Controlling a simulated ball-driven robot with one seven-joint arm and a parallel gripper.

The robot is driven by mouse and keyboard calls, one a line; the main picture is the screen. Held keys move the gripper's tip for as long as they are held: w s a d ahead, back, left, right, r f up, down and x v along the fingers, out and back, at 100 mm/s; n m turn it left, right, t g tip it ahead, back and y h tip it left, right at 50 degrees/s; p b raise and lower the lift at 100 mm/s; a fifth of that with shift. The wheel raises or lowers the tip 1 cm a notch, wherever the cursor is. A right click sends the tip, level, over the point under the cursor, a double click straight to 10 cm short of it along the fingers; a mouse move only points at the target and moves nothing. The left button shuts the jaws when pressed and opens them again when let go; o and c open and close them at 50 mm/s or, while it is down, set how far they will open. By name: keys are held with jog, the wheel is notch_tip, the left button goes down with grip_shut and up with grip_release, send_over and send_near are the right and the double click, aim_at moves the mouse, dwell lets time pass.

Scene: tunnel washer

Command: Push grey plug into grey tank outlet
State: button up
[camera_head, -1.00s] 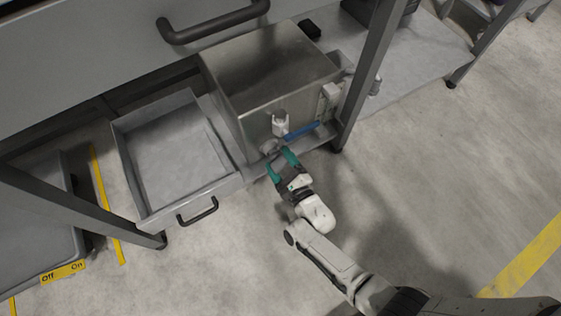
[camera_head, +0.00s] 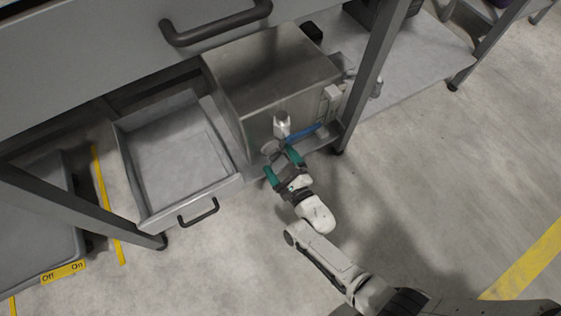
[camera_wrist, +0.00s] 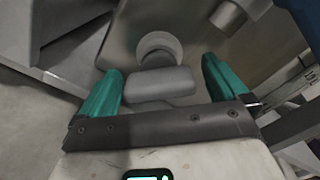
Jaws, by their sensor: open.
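The grey metal tank (camera_head: 262,75) stands on the low shelf under the bench. In the wrist view, a round, pale grey outlet (camera_wrist: 160,42) shows on the tank's front wall. The grey plug (camera_wrist: 160,85), with a block-shaped grip, sits at this outlet, between my fingers. I cannot tell how deep it sits. In the head view, a grey round end (camera_head: 270,147) shows just beyond my fingertips. My gripper (camera_head: 282,165) has teal fingers. It is open, with a gap beside the plug on both sides in the wrist view (camera_wrist: 163,85).
A white fitting (camera_head: 282,124) and a blue lever (camera_head: 304,131) are close to the right of the outlet. An open grey drawer (camera_head: 212,190) is at the left. A bench leg (camera_head: 368,75) stands at the right. The floor in front is clear.

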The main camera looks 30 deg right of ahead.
jog(key=s+p, duration=0.3)
jog(key=s, duration=0.7)
jog(key=shift+s, duration=0.4)
jog(key=s+d+r+n+g+p, duration=0.1)
jog(key=s+d+r+n+g, duration=0.3)
jog(key=s+r+n+g, duration=0.7)
jog(key=s+d+r+n+g+p, duration=0.2)
jog(key=s+d+r+n+g, duration=0.3)
jog(key=n, duration=1.1)
notch_tip(320, 180, up, 39)
jog(key=w+a+g+p, duration=0.1)
jog(key=p, duration=3.6)
jog(key=shift+w+a+f, duration=0.15)
jog(key=shift+f, duration=0.05)
